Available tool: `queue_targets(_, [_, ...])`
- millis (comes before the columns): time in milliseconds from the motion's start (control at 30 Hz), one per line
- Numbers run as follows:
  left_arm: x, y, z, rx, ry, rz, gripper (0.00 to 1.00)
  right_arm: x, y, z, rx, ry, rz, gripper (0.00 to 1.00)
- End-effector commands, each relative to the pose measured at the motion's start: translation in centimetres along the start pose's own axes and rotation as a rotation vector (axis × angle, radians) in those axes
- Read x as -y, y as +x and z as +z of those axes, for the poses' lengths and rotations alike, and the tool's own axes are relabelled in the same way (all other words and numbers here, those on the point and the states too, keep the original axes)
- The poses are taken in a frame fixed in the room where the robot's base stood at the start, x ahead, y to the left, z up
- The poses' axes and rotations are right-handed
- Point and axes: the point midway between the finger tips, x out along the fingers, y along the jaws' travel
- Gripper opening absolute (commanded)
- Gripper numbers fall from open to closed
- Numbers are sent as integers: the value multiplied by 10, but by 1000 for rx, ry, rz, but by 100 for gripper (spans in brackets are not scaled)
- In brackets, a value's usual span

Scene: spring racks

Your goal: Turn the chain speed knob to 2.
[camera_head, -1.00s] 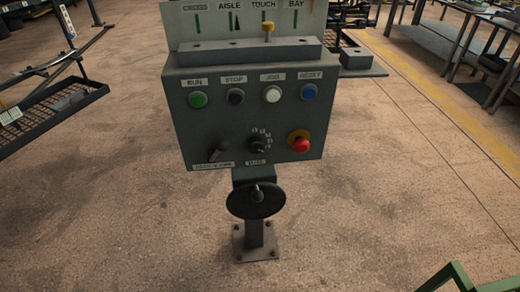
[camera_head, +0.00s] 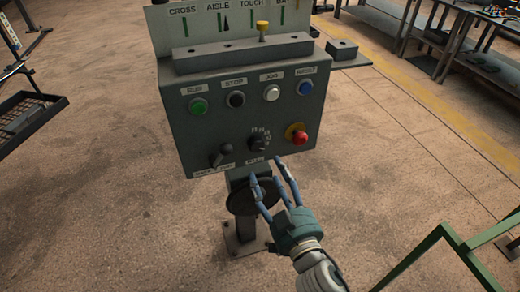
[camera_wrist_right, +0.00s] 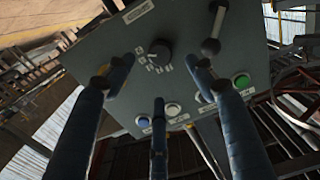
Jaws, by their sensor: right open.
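The chain speed knob (camera_head: 258,143) is a small black dial on the lower middle of the grey control box (camera_head: 190,130), with small number marks around its upper right. It also shows in the right wrist view (camera_wrist_right: 159,53), between and beyond the fingers. I cannot read its setting. My right gripper (camera_head: 272,184) is open and empty, just below and in front of the box's lower edge, with its blue fingers spread and pointing up toward the knob. It looks apart from the knob. My left gripper is not in view.
A black lever (camera_head: 221,156) sits left of the knob, and a red emergency button (camera_head: 298,135) sits right. Green (camera_head: 198,105), black (camera_head: 236,99), white (camera_head: 271,93) and blue (camera_head: 306,88) buttons line the top. A handwheel (camera_head: 240,200) is below. A green rail (camera_head: 440,235) stands at lower right.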

Motion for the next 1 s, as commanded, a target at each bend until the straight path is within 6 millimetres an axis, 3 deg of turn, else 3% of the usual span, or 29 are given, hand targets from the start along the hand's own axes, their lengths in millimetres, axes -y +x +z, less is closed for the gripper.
queue_targets(300, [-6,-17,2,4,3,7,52,0,61,-2,0,-1,0,55])
queue_targets(500, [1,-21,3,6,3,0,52,0,88,0,2,-1,0,55])
queue_targets(933, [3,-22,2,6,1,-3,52,0,98,1,2,0,0,55])
queue_targets(1000, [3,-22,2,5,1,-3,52,0,98,1,2,0,0,41])
